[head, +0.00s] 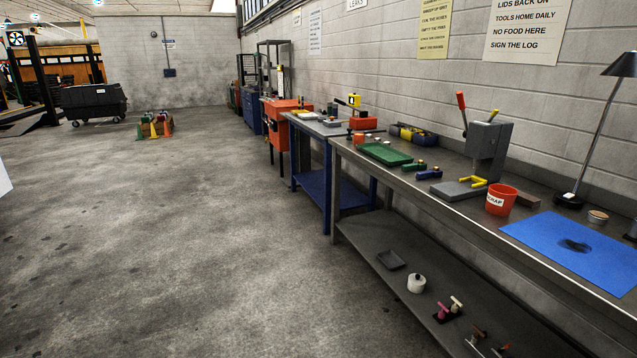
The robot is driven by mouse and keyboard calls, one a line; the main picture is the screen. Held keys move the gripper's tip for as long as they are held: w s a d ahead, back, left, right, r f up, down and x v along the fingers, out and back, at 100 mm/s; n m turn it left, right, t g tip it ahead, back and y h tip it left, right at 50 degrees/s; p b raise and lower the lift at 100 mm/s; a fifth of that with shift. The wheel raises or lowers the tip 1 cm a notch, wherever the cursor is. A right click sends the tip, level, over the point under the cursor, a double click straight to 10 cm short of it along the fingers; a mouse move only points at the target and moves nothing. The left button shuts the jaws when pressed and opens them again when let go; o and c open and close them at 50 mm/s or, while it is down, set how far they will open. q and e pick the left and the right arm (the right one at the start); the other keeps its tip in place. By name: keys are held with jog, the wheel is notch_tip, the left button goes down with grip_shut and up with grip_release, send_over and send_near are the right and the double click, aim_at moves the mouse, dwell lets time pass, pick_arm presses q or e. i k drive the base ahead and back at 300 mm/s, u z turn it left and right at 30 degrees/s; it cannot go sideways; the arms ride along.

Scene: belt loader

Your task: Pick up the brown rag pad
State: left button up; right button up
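No brown rag pad can be made out for certain. A small brown block (528,200) lies on the metal workbench (440,199) at the right, just behind the red scrap bucket (500,200); I cannot tell whether it is the pad. A dark patch (575,246) shows on the blue mat (590,262) on the same bench. Neither of my grippers is in view.
The bench also bears a grey lever press (489,150), a green tray (385,153) and a black lamp (568,200). Its lower shelf holds a white roll (416,283) and several small tools. Open concrete floor (200,250) lies left of the benches.

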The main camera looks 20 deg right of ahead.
aim_at(531, 202)
jog(key=z, duration=1)
jog(key=i, duration=1.05)
jog(key=z, duration=1.1)
